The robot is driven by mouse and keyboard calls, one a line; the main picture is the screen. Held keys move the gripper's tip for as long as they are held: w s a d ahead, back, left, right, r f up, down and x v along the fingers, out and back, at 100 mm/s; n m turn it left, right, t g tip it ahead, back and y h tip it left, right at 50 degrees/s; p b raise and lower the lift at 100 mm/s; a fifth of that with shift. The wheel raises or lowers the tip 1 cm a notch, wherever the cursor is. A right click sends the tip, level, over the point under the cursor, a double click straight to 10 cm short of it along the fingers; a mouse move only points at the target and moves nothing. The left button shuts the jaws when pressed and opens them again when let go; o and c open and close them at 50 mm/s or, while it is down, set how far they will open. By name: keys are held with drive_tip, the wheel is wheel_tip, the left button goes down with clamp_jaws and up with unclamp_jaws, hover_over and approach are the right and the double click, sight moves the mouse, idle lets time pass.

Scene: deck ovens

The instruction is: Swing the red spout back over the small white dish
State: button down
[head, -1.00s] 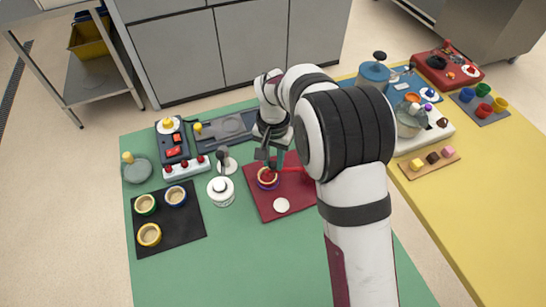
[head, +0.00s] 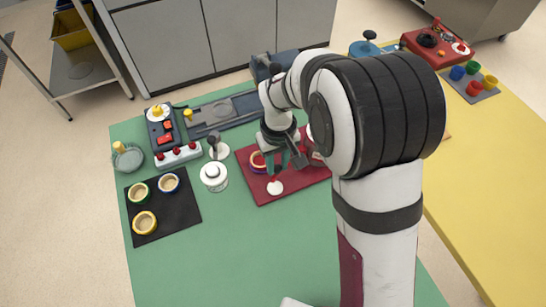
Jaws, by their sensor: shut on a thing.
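The small white dish (head: 275,188) lies on the dark red board (head: 258,198), toward its front. My gripper (head: 283,170) is low over the board, just behind the dish, with its jaws closed on the red spout. Only a small red tip of the spout (head: 272,179) shows, at the dish's back edge in the picture. The rest of the spout is hidden by my gripper and arm.
A white lidded pot (head: 213,176) and a dark-handled tool on a white disc (head: 218,150) stand left of the board. A black mat (head: 165,222) holds ringed cups. The green table front is clear. My arm covers the board's right side.

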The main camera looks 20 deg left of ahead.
drive_tip(key=shift+s+d+n, duration=0.1)
drive_tip(key=shift+d+n, duration=0.2)
drive_tip(key=shift+d, duration=0.1)
drive_tip(key=c, duration=0.7)
unclamp_jaws()
drive_tip(key=shift+o, duration=0.2)
wheel_tip(320, 180, up, 16)
drive_tip(key=shift+f, duration=0.1)
